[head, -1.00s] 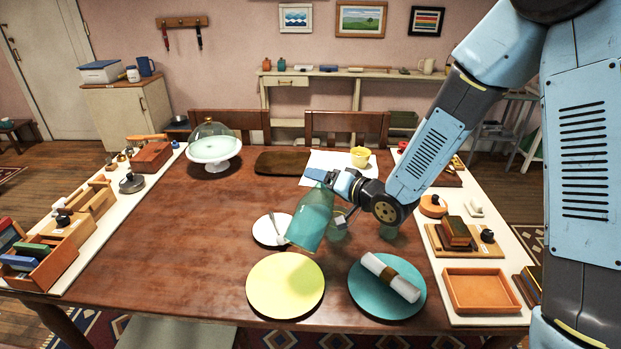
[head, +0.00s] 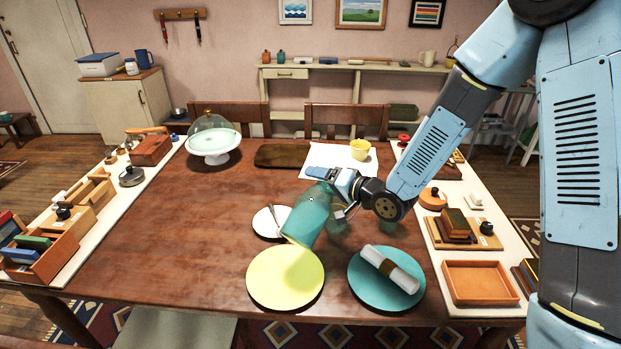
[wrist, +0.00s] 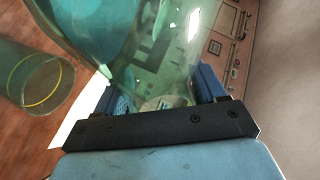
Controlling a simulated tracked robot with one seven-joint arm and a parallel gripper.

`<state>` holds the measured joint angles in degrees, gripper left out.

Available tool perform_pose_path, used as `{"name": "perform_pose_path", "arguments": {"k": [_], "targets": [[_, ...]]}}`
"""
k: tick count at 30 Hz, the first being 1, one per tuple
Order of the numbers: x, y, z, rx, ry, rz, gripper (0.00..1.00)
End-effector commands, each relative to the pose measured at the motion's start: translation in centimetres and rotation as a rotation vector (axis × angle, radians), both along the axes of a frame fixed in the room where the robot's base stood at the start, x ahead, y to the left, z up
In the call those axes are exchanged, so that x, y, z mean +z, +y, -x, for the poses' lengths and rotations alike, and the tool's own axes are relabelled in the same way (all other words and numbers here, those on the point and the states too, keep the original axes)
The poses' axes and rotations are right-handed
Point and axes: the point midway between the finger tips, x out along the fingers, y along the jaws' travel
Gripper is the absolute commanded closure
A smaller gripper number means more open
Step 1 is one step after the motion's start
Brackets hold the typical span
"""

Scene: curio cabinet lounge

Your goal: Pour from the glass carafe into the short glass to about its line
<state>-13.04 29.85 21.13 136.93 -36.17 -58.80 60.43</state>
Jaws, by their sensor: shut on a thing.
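The glass carafe (head: 311,214) is teal and see-through. My gripper (head: 331,193) is shut on it and holds it tilted above the table, its lower end towards the near left. In the wrist view the carafe (wrist: 150,45) fills the upper middle between the blue fingers, with darker teal at its left. A short glass with a yellow line around it (wrist: 40,82) stands on the table at the left of the wrist view, apart from the gripper. I cannot make out any liquid in it. In the head view, the carafe and gripper partly hide the glassware behind them.
A yellow plate (head: 285,280) and a teal plate (head: 369,290) with a rolled napkin lie in front. A small white plate (head: 264,222) is left of the carafe. A yellow cup (head: 360,150) stands behind the gripper. The table's left middle is clear.

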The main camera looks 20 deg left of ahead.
Motion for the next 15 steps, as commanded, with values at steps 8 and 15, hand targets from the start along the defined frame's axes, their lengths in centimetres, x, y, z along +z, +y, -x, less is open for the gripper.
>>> {"name": "perform_pose_path", "arguments": {"k": [8,15], "targets": [[-0.7,-0.1,-0.1,-0.002,0.047,-0.015,1.00],[-1.3,-0.1,-0.2,-0.001,0.086,-0.028,1.00]]}}
